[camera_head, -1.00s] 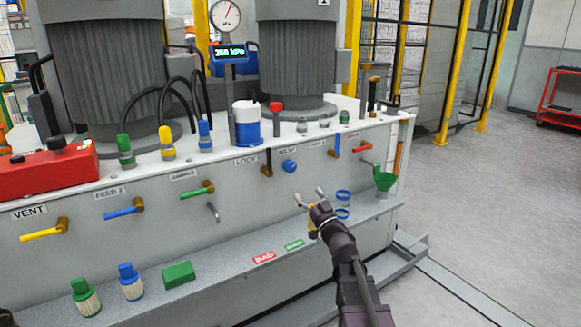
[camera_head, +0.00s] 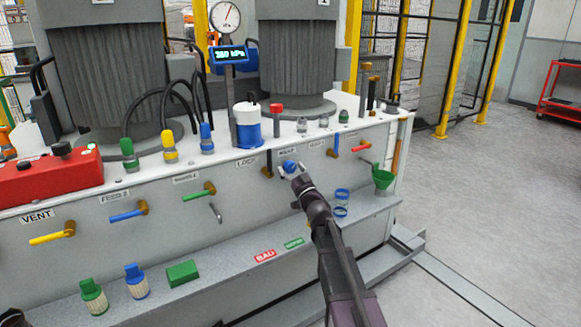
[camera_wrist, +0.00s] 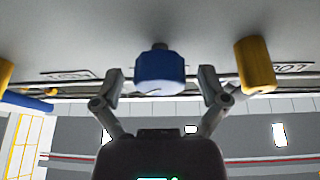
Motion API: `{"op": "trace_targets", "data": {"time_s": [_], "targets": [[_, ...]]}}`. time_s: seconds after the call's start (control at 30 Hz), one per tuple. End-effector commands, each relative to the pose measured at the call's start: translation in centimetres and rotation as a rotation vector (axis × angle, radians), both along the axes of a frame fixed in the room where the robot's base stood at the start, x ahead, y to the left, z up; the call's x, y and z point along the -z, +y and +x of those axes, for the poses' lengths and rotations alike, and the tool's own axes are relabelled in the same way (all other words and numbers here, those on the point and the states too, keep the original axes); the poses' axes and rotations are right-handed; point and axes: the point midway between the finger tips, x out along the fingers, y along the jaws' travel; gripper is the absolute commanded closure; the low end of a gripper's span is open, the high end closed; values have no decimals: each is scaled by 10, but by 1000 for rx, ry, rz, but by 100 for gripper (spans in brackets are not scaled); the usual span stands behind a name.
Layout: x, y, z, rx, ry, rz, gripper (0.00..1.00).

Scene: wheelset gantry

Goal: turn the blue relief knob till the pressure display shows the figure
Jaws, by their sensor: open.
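The blue relief knob (camera_head: 289,167) sticks out of the grey front panel, partly covered by my gripper in the head view. In the wrist view the knob (camera_wrist: 160,72) lies between the two fingers. My gripper (camera_wrist: 160,88) is open, one finger on each side of the knob, with visible gaps, so it does not appear to hold it. It also shows in the head view (camera_head: 291,172). The pressure display (camera_head: 230,54) is a blue box on a post with lit digits ending in kPa; the figure looks like 350 but is small and blurred.
A brass-coloured handle (camera_wrist: 255,65) stands close to the right finger in the wrist view. The shelf below holds several small parts.

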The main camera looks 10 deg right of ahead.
Motion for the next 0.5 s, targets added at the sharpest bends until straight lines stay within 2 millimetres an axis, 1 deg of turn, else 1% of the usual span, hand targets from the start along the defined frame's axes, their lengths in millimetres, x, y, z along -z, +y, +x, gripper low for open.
{"op": "trace_targets", "data": {"time_s": [0.27, 0.3, 0.37, 0.4, 0.47, 0.5], "targets": [[0, 0, 0, 0, 0, 0, 7], [0, 0, 0, 0, 0, 0, 13], [0, 0, 0, 0, 0, 0, 31], [0, 0, 0, 0, 0, 0, 43], [0, 0, 0, 0, 0, 0, 60], [0, 0, 0, 0, 0, 0, 72]]}}
